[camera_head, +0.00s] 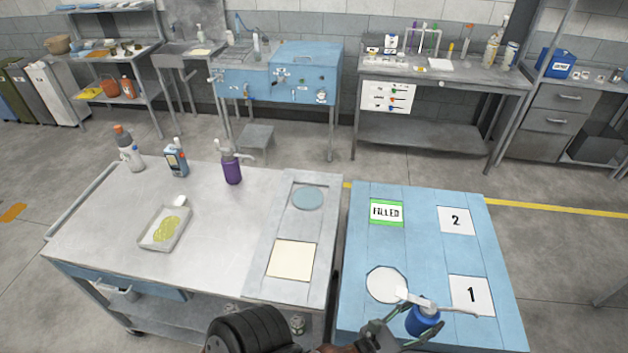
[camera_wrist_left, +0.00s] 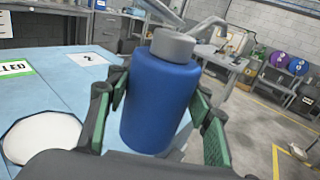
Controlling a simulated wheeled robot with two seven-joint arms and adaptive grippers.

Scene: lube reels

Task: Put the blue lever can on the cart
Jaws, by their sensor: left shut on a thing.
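The blue lever can (camera_head: 424,322) has a grey cap and a pale lever and spout. It is upright over the front of the blue tabletop (camera_head: 420,250), between a white round spot and the card marked 1. My left gripper (camera_head: 397,334) is shut on it. In the left wrist view the blue can (camera_wrist_left: 158,100) is between the green-padded fingers. I cannot tell whether its base touches the blue top. The grey cart (camera_head: 115,225), with a side handle and a wheel, stands to the left. My right gripper is not in view.
The cart's middle is clear.

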